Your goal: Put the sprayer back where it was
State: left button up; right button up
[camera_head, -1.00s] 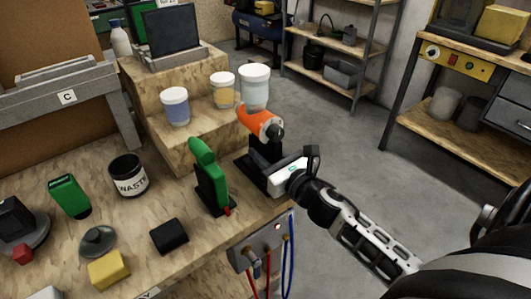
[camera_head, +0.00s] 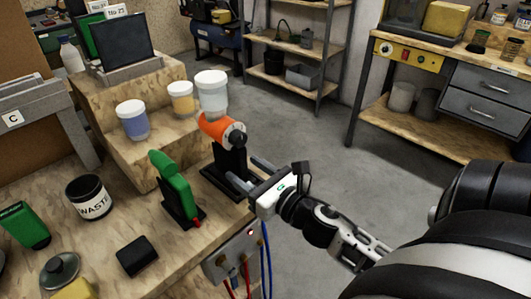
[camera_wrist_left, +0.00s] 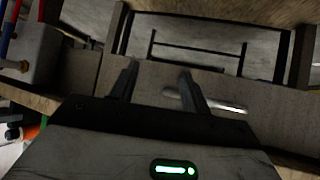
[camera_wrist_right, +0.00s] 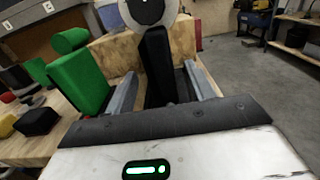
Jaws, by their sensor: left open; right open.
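The sprayer (camera_head: 216,127) has an orange body, a white cup on top and a black handle. It stands upright at the bench's right edge, its handle in a black base (camera_head: 214,182). The handle also shows in the right wrist view (camera_wrist_right: 157,62). My right gripper (camera_head: 243,168) is open and empty, just right of the handle. In the right wrist view its fingers (camera_wrist_right: 160,72) point at the handle from both sides; I cannot tell whether they touch it. My left gripper (camera_wrist_left: 158,68) is open and empty in the left wrist view, out of the head view.
A green tool (camera_head: 172,185) stands on the bench left of the sprayer. Jars (camera_head: 133,120) stand on a wooden step behind. A black waste pot (camera_head: 88,197) and a dark block (camera_head: 137,256) lie further left. A grey box with hoses (camera_head: 232,258) hangs on the bench front.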

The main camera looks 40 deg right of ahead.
pick_arm(q)
jog(key=shift+w+d+b, duration=0.15)
jog(key=shift+w+b, duration=0.15)
jog(key=shift+b, duration=0.3)
pick_arm(e)
jog(key=s, duration=0.6)
jog(key=shift+d, duration=0.2)
pick_arm(q)
jog(key=shift+s+f, duration=0.1)
jog(key=shift+s, duration=0.1)
pick_arm(e)
jog(key=shift+s, duration=0.1)
